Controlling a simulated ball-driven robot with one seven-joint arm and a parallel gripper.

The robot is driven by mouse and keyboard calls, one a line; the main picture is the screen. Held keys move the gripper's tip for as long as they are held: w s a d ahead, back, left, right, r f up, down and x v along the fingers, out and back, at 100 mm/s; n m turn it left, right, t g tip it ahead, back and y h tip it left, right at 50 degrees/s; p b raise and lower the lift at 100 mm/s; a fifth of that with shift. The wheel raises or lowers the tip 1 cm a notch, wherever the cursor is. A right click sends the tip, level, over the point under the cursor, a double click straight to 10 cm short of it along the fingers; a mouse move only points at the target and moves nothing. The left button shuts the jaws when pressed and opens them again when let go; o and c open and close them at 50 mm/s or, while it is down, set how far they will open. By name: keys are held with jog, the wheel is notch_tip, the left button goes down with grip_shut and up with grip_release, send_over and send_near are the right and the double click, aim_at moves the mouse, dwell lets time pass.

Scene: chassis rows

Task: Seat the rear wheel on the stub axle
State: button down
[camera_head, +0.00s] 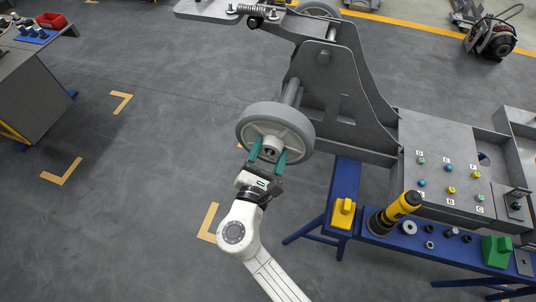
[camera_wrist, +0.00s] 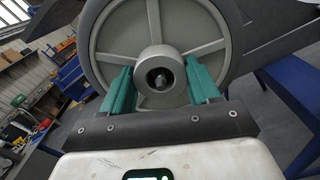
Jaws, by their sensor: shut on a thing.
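The rear wheel (camera_head: 300,127) has a grey tyre and a light grey spoked rim. It stands upright at the side of the grey chassis (camera_head: 335,95). The stub axle (camera_head: 292,92) shows as a grey rod behind the wheel's top edge; its end toward the wheel is hidden. My gripper (camera_head: 266,153) is shut on the wheel's hub from the front, with one green finger on each side. In the wrist view the hub (camera_wrist: 160,62) sits between the green fingers, and a dark bore with a small grey part inside shows at its centre. I cannot tell how deep the axle reaches.
A blue bench (camera_head: 370,236) at right carries a yellow block (camera_head: 343,213), a yellow-black tool (camera_head: 395,213), a green block (camera_head: 496,251) and small rings. The floor between is clear.

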jog(key=shift+b+x, duration=0.3)
jog(key=shift+x, duration=0.8)
jog(key=shift+c, duration=0.8)
grip_release()
jog(key=shift+r, duration=0.1)
jog(key=shift+s+f, duration=0.1)
jog(key=shift+f, duration=0.1)
jog(key=v, duration=1)
jog(key=shift+s+r+b, duration=0.2)
jog(key=shift+s+b, duration=0.1)
